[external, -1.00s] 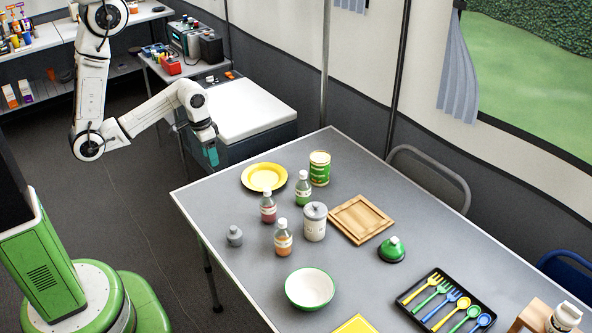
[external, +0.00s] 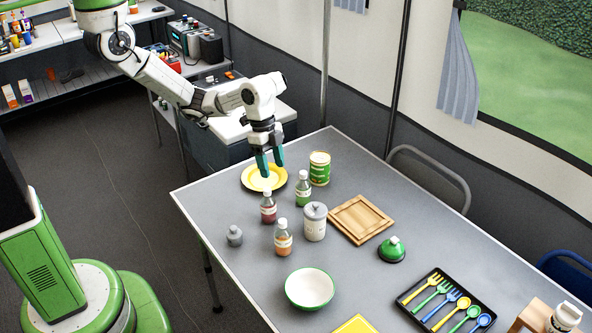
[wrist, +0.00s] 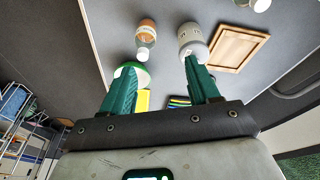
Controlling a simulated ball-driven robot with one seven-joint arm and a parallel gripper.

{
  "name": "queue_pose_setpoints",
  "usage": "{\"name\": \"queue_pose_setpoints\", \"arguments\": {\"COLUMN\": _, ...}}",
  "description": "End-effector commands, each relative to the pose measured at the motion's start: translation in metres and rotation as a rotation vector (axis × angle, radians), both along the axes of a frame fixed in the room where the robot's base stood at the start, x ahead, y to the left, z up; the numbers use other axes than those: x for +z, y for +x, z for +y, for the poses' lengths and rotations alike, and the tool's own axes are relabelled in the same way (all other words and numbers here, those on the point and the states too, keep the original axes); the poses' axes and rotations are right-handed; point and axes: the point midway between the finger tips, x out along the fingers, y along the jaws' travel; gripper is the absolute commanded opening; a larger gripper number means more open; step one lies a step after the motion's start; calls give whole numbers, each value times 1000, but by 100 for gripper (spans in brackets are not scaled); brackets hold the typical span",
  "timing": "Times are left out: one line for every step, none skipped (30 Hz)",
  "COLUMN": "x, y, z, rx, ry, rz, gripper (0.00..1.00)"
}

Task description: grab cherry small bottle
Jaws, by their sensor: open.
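The small bottle with dark red contents (external: 268,208), which looks like the cherry one, stands upright on the grey table in the external view. It has a white cap and a pale label. My gripper (external: 272,172) is open and empty, pointing down above the yellow plate (external: 252,184). In the external picture it appears just above the red bottle, apart from it. In the wrist view my open gripper (wrist: 160,66) has nothing between its fingers, and I cannot make out the red bottle there.
An orange bottle (external: 283,240), a green bottle (external: 303,190) and a grey-white canister (external: 314,224) stand close to the red bottle. A green can (external: 319,170), wooden board (external: 361,220), small grey jar (external: 235,236) and bowl (external: 310,288) are also around. The table's left corner is clear.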

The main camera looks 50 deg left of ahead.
Motion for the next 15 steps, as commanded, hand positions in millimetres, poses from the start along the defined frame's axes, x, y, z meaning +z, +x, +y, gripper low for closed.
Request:
{"name": "queue_pose_setpoints", "arguments": {"x": -11, "y": 5, "z": 9, "rx": -34, "ry": 57, "rz": -11, "gripper": 60}}
{"name": "queue_pose_setpoints", "arguments": {"x": -16, "y": 5, "z": 14, "rx": -52, "ry": 86, "rz": -11, "gripper": 60}}
{"name": "queue_pose_setpoints", "arguments": {"x": -21, "y": 7, "z": 21, "rx": -71, "ry": 123, "rz": -12, "gripper": 60}}
{"name": "queue_pose_setpoints", "arguments": {"x": -25, "y": 7, "z": 26, "rx": -83, "ry": 148, "rz": -11, "gripper": 60}}
{"name": "queue_pose_setpoints", "arguments": {"x": -28, "y": 8, "z": 30, "rx": -94, "ry": 172, "rz": -11, "gripper": 60}}
{"name": "queue_pose_setpoints", "arguments": {"x": -32, "y": 9, "z": 36, "rx": -104, "ry": 200, "rz": -10, "gripper": 60}}
{"name": "queue_pose_setpoints", "arguments": {"x": -34, "y": 10, "z": 40, "rx": -111, "ry": 216, "rz": -9, "gripper": 60}}
{"name": "queue_pose_setpoints", "arguments": {"x": -36, "y": 11, "z": 43, "rx": -116, "ry": 230, "rz": -7, "gripper": 60}}
{"name": "queue_pose_setpoints", "arguments": {"x": -37, "y": 11, "z": 46, "rx": -121, "ry": 245, "rz": -5, "gripper": 60}}
{"name": "queue_pose_setpoints", "arguments": {"x": -39, "y": 12, "z": 48, "rx": -124, "ry": 253, "rz": -5, "gripper": 60}}
{"name": "queue_pose_setpoints", "arguments": {"x": -40, "y": 12, "z": 49, "rx": -125, "ry": 259, "rz": -4, "gripper": 60}}
{"name": "queue_pose_setpoints", "arguments": {"x": -44, "y": 12, "z": 50, "rx": -126, "ry": 264, "rz": -2, "gripper": 60}}
{"name": "queue_pose_setpoints", "arguments": {"x": -47, "y": 12, "z": 51, "rx": -126, "ry": 266, "rz": -1, "gripper": 60}}
{"name": "queue_pose_setpoints", "arguments": {"x": -51, "y": 11, "z": 51, "rx": -128, "ry": 267, "rz": 0, "gripper": 60}}
{"name": "queue_pose_setpoints", "arguments": {"x": -56, "y": 11, "z": 51, "rx": -128, "ry": 266, "rz": 1, "gripper": 60}}
